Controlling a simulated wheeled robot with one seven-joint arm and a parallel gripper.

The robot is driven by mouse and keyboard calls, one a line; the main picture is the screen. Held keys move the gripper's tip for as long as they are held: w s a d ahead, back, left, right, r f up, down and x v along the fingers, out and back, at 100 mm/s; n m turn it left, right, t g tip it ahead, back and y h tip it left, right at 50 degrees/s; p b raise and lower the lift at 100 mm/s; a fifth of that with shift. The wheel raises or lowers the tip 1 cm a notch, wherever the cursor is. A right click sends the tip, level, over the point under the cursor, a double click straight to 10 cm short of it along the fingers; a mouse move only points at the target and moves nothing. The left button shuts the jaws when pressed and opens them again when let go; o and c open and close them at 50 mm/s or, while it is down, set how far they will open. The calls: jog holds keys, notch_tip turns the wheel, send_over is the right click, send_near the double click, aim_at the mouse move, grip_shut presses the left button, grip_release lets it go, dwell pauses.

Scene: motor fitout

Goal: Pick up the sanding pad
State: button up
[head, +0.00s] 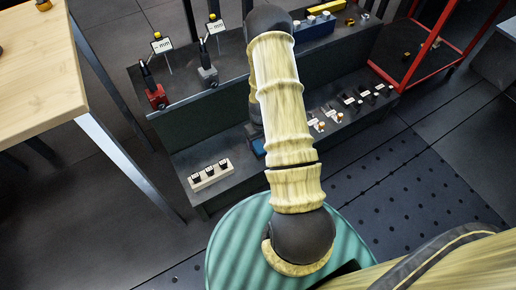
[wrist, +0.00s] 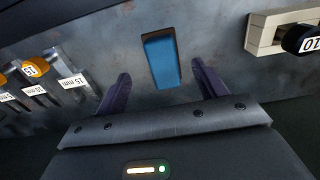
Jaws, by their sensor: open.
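The sanding pad, a small blue block with a dark end (wrist: 162,62), lies on the grey shelf surface in the wrist view. My gripper (wrist: 161,72) is open, its two dark fingers apart on the left and right of the pad's near end in the picture. The fingers do not appear to touch the pad, and I cannot tell how high they are above it. In the head view a bit of blue (head: 258,147) shows on the lower shelf beside my arm. My arm hides the gripper there.
A white block with dark knobs (head: 211,176) sits left on the lower shelf (head: 240,178). Several labelled tools with orange ends (wrist: 36,68) lie on the other side of the pad. The upper shelf holds a red tool (head: 156,97) and a blue tray (head: 314,29).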

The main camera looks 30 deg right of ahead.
aim_at(258, 146)
jog(key=f+b, duration=0.2)
jog(key=f, duration=0.1)
jog(key=f+b, duration=0.1)
jog(key=f, duration=0.1)
jog(key=shift+w+a, duration=0.25)
jog(key=shift+w, duration=0.15)
jog(key=c, duration=1.1)
